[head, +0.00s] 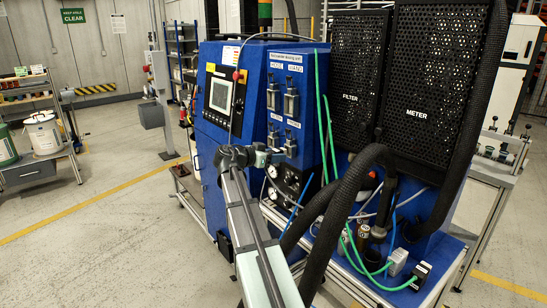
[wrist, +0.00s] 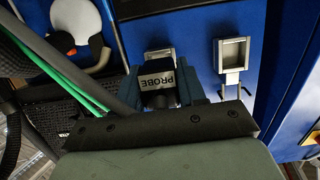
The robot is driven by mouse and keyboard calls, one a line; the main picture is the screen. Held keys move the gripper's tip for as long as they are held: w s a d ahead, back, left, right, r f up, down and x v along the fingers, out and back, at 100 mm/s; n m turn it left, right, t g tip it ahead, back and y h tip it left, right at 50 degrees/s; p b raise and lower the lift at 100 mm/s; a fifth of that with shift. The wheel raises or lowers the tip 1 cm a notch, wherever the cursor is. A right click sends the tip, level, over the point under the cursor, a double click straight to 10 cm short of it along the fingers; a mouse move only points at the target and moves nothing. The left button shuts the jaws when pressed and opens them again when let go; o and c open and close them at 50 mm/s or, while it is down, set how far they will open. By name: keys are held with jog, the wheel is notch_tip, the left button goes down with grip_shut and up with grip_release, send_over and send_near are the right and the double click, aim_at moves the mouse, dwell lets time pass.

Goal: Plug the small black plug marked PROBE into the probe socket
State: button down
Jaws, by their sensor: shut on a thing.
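My gripper (wrist: 162,92) is shut on the small black plug (wrist: 160,98), with one finger on each side. The plug's white label reads PROBE and shows upside down in the wrist view. A silver socket (wrist: 159,54) on the blue cabinet lies just beyond the plug and is partly hidden by it. I cannot tell whether the plug touches it. In the head view my gripper (head: 276,157) is at the lower sockets of the blue panel, close under the lower right one (head: 290,143). The plug is hard to make out there, and the lower socket labels are too small to read surely.
Another silver socket (wrist: 234,55) with latch arms sits to the right in the wrist view. Two upper sockets (head: 291,102) show in the head view. Green cables (head: 328,130) hang right of the panel. A thick black hose (head: 345,200) curves close to my arm's right.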

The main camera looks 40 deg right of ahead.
jog(key=shift+r+x, duration=0.15)
jog(key=shift+x, duration=0.5)
jog(key=shift+r+x, duration=0.15)
jog(key=shift+x, duration=0.5)
dwell(1.4)
jog(key=shift+d, duration=0.1)
jog(key=c, duration=0.6)
grip_release()
jog(key=shift+o, duration=0.2)
jog(key=v, duration=0.9)
dwell(0.8)
